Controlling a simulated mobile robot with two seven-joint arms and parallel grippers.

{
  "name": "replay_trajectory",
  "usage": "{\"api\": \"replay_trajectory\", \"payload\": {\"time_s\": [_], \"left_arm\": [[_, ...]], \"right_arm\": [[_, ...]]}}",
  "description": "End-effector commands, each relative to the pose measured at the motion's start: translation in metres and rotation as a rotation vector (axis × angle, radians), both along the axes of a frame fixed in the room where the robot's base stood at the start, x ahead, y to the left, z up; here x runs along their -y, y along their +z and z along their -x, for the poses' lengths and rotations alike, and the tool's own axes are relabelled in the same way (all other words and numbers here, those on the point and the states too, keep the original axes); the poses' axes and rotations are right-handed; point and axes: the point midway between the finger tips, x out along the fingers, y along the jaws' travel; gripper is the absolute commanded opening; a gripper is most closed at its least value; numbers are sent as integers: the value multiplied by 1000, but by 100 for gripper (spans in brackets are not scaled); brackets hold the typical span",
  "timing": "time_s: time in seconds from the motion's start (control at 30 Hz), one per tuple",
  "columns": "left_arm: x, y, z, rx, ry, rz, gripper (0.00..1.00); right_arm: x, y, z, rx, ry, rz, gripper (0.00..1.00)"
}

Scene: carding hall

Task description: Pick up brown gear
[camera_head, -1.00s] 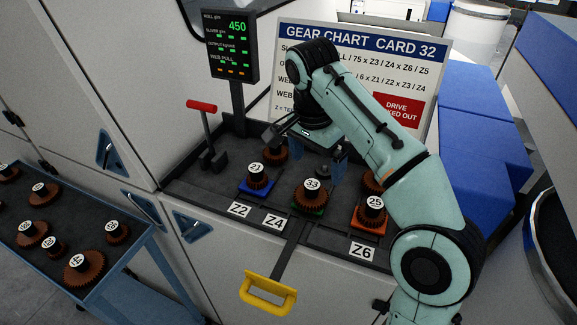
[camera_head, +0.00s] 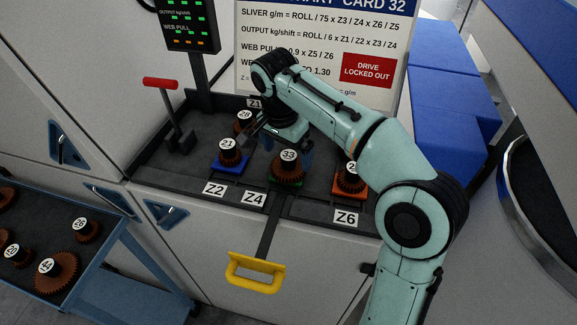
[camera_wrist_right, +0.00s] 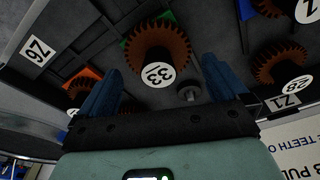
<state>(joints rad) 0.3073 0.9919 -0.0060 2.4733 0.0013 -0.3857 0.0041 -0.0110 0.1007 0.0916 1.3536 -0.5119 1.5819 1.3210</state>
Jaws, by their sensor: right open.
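Several brown gears with number labels are in view. Gear 33 (camera_head: 287,172) sits on a green base in the dark machine tray (camera_head: 189,172). Gear 21 (camera_head: 230,154) is on a blue base to its left, and a gear on an orange base (camera_head: 350,181) is to its right, its label partly hidden by my arm. Gear 28 (camera_head: 243,122) stands at the back by the Z1 label. My right gripper (camera_head: 280,141) is open and empty just behind gear 33. In the wrist view gear 33 (camera_wrist_right: 158,45) shows beyond and between the blue fingers. My left gripper is not in view.
A blue cart (camera_head: 127,262) with more brown gears, including 26 (camera_head: 87,230) and 44 (camera_head: 57,271), stands at the lower left. A red-handled lever (camera_head: 172,112), a display post (camera_head: 200,70) and a chart card (camera_head: 330,45) border the tray. A yellow handle (camera_head: 254,272) juts out in front.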

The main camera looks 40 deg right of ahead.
Motion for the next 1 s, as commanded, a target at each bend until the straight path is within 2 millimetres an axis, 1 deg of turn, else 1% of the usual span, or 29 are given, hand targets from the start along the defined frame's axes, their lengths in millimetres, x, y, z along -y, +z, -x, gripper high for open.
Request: {"api": "replay_trajectory", "payload": {"time_s": [0.03,0.1,0.2,0.3,0.5,0.53,0.57,0.6,0.67,0.9,1.0], "left_arm": [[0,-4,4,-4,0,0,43],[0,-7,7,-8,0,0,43],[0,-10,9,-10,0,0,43],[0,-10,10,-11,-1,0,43],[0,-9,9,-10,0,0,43],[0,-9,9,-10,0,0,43],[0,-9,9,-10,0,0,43],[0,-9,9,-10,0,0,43],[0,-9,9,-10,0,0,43],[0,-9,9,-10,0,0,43],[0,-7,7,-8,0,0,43]], "right_arm": [[3,-12,2,-6,-2,1,100],[6,-22,2,-6,-2,1,100],[7,-33,1,-4,-1,0,100],[7,-37,0,-2,-1,0,100],[7,-37,0,-1,-1,0,100],[7,-36,0,-1,-1,0,94],[7,-36,0,-1,-1,0,84],[7,-36,0,-1,-1,0,71],[7,-36,0,-1,0,0,51],[7,-35,0,1,-1,0,50],[7,-29,-1,3,-1,0,50]]}}
